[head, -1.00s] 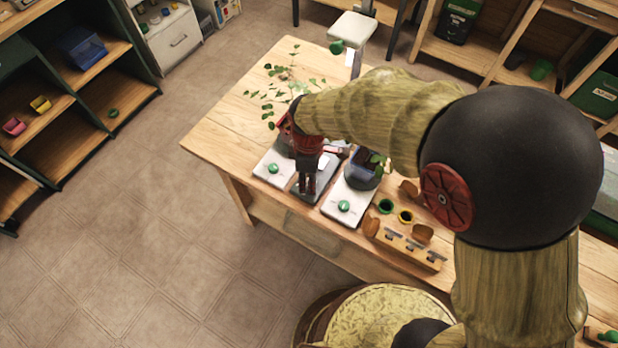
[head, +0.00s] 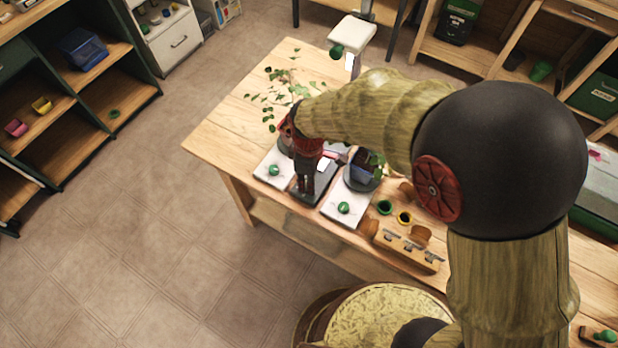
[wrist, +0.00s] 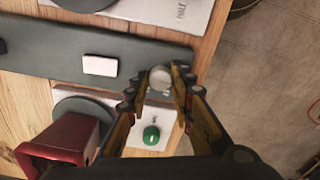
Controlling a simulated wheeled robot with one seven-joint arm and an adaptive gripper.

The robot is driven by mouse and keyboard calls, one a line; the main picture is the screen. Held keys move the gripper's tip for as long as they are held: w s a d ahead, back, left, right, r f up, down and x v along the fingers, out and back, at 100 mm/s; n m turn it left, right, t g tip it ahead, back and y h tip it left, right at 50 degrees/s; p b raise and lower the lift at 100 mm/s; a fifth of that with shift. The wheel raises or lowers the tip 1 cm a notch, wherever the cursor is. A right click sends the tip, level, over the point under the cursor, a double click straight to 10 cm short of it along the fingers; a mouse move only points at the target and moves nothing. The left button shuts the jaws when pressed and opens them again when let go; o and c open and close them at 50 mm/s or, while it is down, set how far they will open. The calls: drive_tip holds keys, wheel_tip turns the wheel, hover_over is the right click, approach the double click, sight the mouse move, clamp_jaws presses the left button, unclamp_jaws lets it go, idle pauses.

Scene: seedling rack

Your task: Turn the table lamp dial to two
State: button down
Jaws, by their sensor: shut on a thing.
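The small round pale dial (wrist: 160,78) sits near the end of a dark grey base plate (wrist: 40,48) in the wrist view, beside a white rectangular patch. My gripper (wrist: 159,90) is shut on the dial, one finger on each side. In the head view my gripper (head: 305,189) points down over the dark plate's near end, and the dial is hidden there. A white lamp-like head (head: 352,31) stands on a post at the table's back; its foot is hidden behind my arm. I cannot read a dial setting.
White scales with green knobs flank the plate, one left (head: 265,172) and one right (head: 334,212). A potted plant (head: 362,176) stands on the right one. Leafy stems rise behind my gripper. A wooden block with metal hooks (head: 408,246) lies at right. The table's left corner is bare.

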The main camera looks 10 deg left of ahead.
drive_tip(key=m+p, duration=0.3)
drive_tip(key=m, duration=0.2)
drive_tip(key=shift+r+p, duration=0.1)
drive_tip(key=shift+p, duration=0.2)
drive_tip(key=m+p, duration=0.2)
drive_tip(key=m, duration=0.3)
idle(0.4)
drive_tip(key=c, duration=1.5)
unclamp_jaws()
drive_tip(key=shift+c, duration=0.2)
wheel_tip(320, 180, up, 12)
